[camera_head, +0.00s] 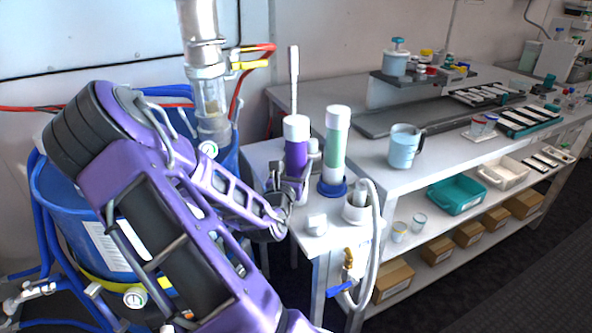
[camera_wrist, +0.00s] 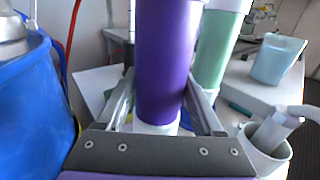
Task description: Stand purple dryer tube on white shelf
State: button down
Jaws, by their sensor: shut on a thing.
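The purple dryer tube (camera_head: 297,143) has a white cap and is roughly upright in my gripper (camera_head: 286,188), at the left end of the bench. In the wrist view the purple tube (camera_wrist: 163,62) stands between the two fingers of my gripper (camera_wrist: 160,98), which are shut on it. Its white lower end (camera_wrist: 155,127) shows below the purple part. I cannot tell whether it touches a surface. The white shelf (camera_head: 268,152) appears to be the small white surface behind and around the tube, partly hidden by my arm.
A green tube (camera_head: 336,150) with a white cap stands in a blue base just right of the purple tube. A white cup (camera_head: 358,207) with a hose is in front. A blue jug (camera_head: 403,147) stands farther right. A blue drum (camera_head: 70,205) is at left.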

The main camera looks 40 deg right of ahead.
jog(key=shift+f, duration=0.3)
grip_release()
jog(key=p+v, duration=0.9)
jog(key=v, duration=0.3)
dwell(0.7)
